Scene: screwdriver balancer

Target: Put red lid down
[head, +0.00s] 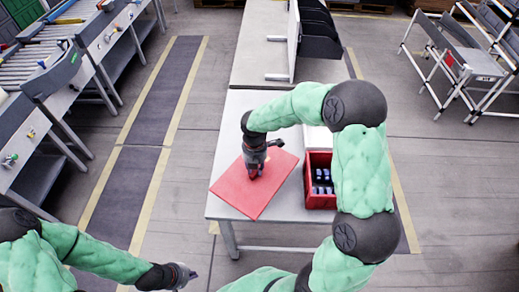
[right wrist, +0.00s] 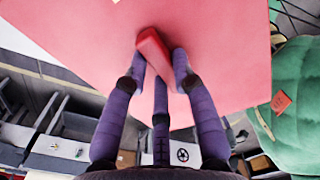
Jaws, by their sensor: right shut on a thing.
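The flat red lid (head: 240,190) is over the left part of the light table, turned at an angle. It also fills much of the right wrist view (right wrist: 220,60). My right gripper (head: 254,174) is shut on the lid's raised red handle (right wrist: 153,50), with fingers on both sides of it. I cannot tell whether the lid touches the table. The open red box (head: 320,202) stands right of the lid, with several dark items inside. My left gripper (head: 186,274) is low at the left, away from the table; its fingers are too small to judge.
The light table (head: 228,150) has a bare strip left of and behind the lid. A second table (head: 258,50) with black bins (head: 318,30) adjoins at the back. A conveyor bench (head: 50,80) stands far left, and a metal rack (head: 470,62) at the back right.

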